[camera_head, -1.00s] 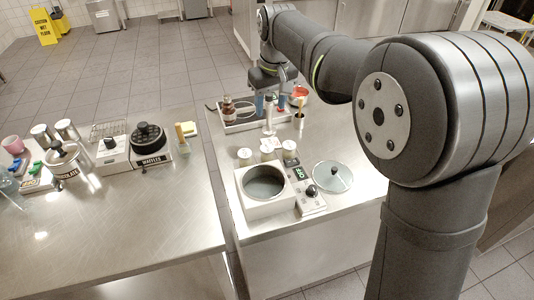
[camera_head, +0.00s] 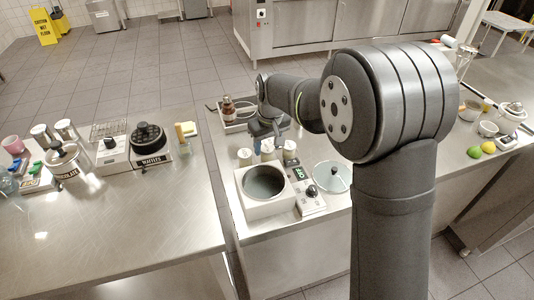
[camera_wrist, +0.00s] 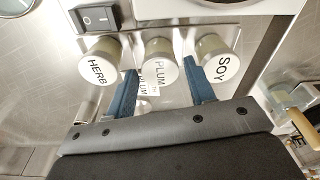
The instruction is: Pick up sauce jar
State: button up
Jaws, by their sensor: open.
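Three sauce jars with white lids stand in a row in the wrist view: HERB (camera_wrist: 98,65), PLUM (camera_wrist: 158,68) and SOY (camera_wrist: 218,63). In the head view the row stands behind the white warmer; the left jar (camera_head: 245,157) and right jar (camera_head: 290,150) show, the middle one partly behind my fingers. My gripper (camera_head: 264,146) is over the row, open and empty. In the wrist view its two blue fingers (camera_wrist: 160,82) appear on either side of the PLUM jar, in the gaps towards HERB and SOY. How far the fingertips are above the lids is hard to tell.
The white warmer with a round well (camera_head: 265,205) stands in front of the jars, with a glass lid (camera_head: 333,177) to its right. A tray with a brown bottle (camera_head: 228,108) lies behind. A waffle maker (camera_head: 148,145) stands on the left counter.

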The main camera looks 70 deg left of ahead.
notch_tip(320, 180, down, 2)
jog(key=shift+a+f, duration=0.1)
jog(key=shift+a, duration=0.05)
jog(key=c, duration=0.8)
jog(key=shift+r, duration=0.2)
